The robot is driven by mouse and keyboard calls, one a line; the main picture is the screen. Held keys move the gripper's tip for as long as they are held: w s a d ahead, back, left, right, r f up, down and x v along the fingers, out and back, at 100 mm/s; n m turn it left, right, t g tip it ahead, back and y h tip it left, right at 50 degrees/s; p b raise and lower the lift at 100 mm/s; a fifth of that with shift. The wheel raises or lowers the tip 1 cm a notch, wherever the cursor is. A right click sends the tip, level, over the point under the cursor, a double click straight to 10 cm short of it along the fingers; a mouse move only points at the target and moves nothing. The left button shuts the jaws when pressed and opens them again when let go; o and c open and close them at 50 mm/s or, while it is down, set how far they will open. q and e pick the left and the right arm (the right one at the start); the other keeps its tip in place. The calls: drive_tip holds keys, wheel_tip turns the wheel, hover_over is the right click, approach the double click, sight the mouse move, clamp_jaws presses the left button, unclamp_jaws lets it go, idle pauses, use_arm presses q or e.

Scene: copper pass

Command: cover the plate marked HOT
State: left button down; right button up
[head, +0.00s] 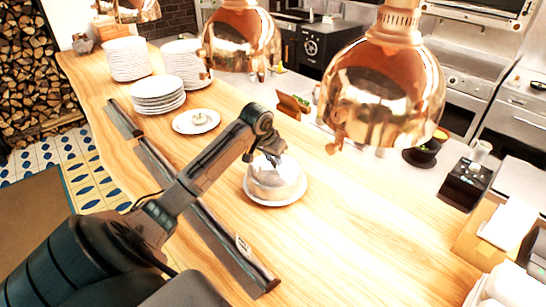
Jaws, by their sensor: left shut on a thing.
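A silver, shiny dome cover (276,181) is over a white plate (275,203) in the middle of the wooden counter. My left gripper (272,158) is shut on the top of the cover. The cover looks upright and inside the plate's rim; I cannot tell whether it touches the plate. What lies under it is hidden. Another white plate (182,126) with a small pale food item (199,119) stands uncovered farther back to the left. A small pale tag (243,245) sits on the dark rail in front of the covered plate; its writing is too small to read. My right gripper is not in view.
Copper heat lamps (385,95) hang over the counter (350,235), one of them close to the right of my left gripper. Stacks of white plates (157,97) stand at the back left. A dark rail (215,228) runs along the front. The counter right of the cover is clear.

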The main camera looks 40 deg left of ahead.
use_arm(q)
drive_tip(key=c, duration=0.5)
unclamp_jaws()
drive_tip(key=shift+r, duration=0.1)
drive_tip(key=shift+r, duration=2.45)
drive_tip(key=shift+f, duration=0.1)
